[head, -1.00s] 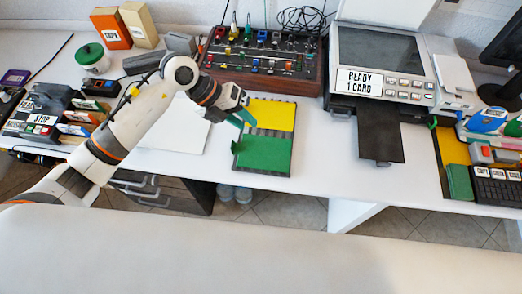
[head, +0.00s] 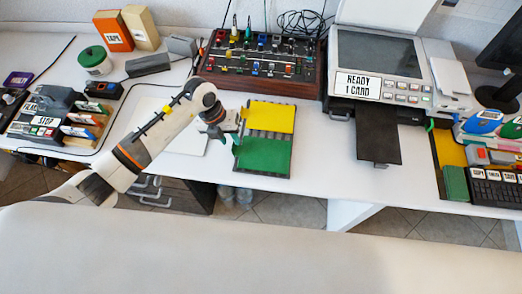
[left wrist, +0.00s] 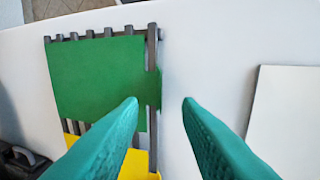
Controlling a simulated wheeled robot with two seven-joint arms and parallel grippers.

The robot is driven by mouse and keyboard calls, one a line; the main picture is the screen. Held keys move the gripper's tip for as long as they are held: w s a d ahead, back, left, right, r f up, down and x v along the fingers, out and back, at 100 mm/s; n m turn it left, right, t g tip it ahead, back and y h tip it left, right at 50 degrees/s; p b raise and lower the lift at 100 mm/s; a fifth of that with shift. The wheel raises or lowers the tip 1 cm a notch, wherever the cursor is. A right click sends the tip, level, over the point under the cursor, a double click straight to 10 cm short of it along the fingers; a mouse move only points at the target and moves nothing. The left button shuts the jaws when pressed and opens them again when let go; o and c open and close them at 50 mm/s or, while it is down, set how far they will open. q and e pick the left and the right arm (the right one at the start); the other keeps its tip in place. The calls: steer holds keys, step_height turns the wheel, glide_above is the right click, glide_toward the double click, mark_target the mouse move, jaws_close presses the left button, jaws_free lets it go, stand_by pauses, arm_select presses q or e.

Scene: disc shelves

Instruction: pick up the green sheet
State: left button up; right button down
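The green sheet (head: 263,157) lies flat on the near half of a dark slatted rack (head: 291,148) on the white table. A yellow sheet (head: 270,116) lies on the far half. In the left wrist view the green sheet (left wrist: 98,72) has a small tab past the rack's edge bar. My left gripper (head: 238,138) is at the rack's left edge, beside the green sheet. Its teal fingers are apart and empty in the left wrist view (left wrist: 161,102), with the tab just ahead between their tips. I cannot tell whether they touch it. My right gripper is not in view.
A white panel (head: 165,132) lies left of the rack. A control box with coloured knobs (head: 262,58) stands behind it. A printer with a dark output tray (head: 379,137) stands to the right. Bare table lies between rack and tray.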

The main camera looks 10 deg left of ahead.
arm_select(q)
steer(key=shift+x, duration=1.3)
jaws_close()
